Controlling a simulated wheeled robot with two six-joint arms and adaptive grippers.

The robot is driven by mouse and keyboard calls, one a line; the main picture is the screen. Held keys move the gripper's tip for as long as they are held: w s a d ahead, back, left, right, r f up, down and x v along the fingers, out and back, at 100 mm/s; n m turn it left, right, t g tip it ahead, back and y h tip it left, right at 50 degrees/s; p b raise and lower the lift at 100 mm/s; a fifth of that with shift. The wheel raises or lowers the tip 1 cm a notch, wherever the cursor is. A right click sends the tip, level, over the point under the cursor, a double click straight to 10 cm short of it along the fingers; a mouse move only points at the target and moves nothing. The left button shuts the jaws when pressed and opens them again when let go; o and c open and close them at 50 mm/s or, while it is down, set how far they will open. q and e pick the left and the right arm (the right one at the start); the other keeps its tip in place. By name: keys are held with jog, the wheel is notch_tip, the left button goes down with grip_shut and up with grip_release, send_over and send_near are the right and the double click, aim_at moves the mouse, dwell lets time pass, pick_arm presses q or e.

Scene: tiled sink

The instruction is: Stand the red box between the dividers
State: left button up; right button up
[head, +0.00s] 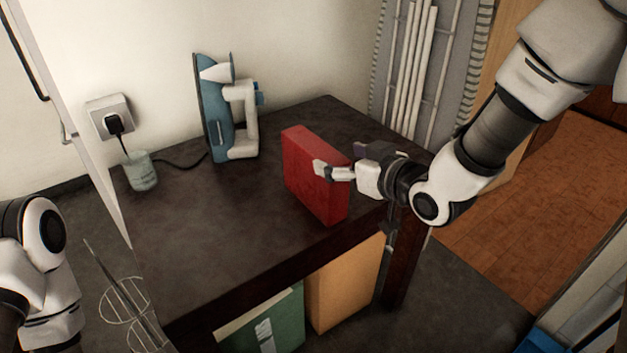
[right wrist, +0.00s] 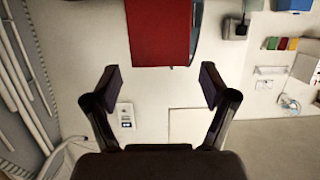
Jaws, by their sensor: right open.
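The red box (head: 316,175) stands upright on the dark table near its front right edge. My right gripper (head: 338,170) is at the box's right side, and its near finger overlaps the box in the head view. In the right wrist view the red box (right wrist: 158,32) is at the top centre, above and between the spread fingertips of my open, empty right gripper (right wrist: 159,82). Whether a finger touches the box is unclear. My left arm shows at the left edge, but its gripper is out of view. I cannot clearly make out the dividers.
A blue and white iron (head: 222,115) stands behind the box on the dark table (head: 190,240). A cup (head: 140,170) and wall socket (head: 108,115) are at the left. Green (head: 265,322) and orange (head: 345,285) upright boxes are below the tabletop. Wire loops (head: 125,300) show lower left.

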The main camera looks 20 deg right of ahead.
aim_at(320, 154)
jog(key=x, duration=0.7)
jog(key=shift+f+b, duration=0.35)
jog(key=shift+f, duration=0.05)
jog(key=shift+s, duration=0.1)
jog(key=shift+c, duration=0.7)
grip_shut()
